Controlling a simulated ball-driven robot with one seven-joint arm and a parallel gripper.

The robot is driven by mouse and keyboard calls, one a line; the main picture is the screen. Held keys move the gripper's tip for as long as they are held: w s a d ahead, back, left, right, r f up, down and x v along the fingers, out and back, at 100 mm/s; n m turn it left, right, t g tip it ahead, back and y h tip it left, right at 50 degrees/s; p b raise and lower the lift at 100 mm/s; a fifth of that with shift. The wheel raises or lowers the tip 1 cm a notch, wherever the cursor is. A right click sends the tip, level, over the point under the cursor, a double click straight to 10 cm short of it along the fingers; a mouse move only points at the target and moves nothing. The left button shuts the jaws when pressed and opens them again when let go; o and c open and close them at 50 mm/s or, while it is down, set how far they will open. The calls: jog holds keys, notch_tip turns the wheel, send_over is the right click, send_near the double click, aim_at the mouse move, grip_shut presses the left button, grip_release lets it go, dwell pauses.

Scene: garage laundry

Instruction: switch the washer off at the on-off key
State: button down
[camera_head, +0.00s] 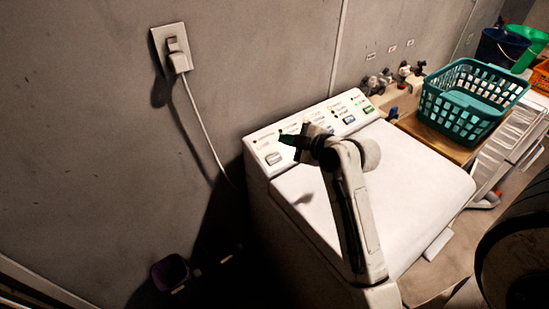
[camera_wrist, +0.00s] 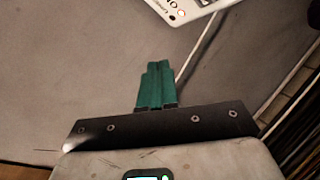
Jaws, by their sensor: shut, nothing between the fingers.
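The white washer (camera_head: 400,205) stands against the wall, its control panel (camera_head: 322,120) along the back edge. A pale key (camera_head: 273,158) sits at the panel's left end; the on-off lettering is too small to read here. In the wrist view, the panel's corner (camera_wrist: 190,6) shows at the top with part of the word "ON" and an orange-red light (camera_wrist: 181,13). My gripper (camera_head: 284,138) has its dark green fingers together and empty, over the panel's left part near that key. In the wrist view the fingers (camera_wrist: 155,66) are apart from the panel.
A wall socket with a plug (camera_head: 178,58) and hanging cord is left of the washer. Taps (camera_head: 385,82) and a teal laundry basket (camera_head: 470,100) on a wooden top (camera_head: 428,138) are to the right. A dark tyre (camera_head: 520,245) is at lower right.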

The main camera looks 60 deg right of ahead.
aim_at(272, 157)
jog(key=shift+w+d+f+b, duration=0.25)
jog(key=shift+w+f+b, duration=0.25)
jog(key=shift+f+b, duration=0.75)
jog(key=shift+w+d+f+b, duration=0.2)
jog(key=shift+w+f+b, duration=0.35)
jog(key=shift+f+b, duration=0.7)
jog(key=shift+w+d+f+b, duration=0.25)
jog(key=shift+w+f+b, duration=0.45)
jog(key=shift+f, duration=0.9)
jog(key=shift+s, duration=0.2)
jog(key=shift+w+d+f+b, duration=0.1)
jog(key=shift+w+f+b, duration=0.05)
jog(key=shift+f+b, duration=0.3)
jog(key=shift+w+f+b, duration=0.15)
jog(key=shift+f+b, duration=0.4)
jog(key=shift+f, duration=0.1)
jog(key=shift+s+r+p, duration=0.3)
jog(key=shift+r+p, duration=0.4)
jog(key=shift+r, duration=0.35)
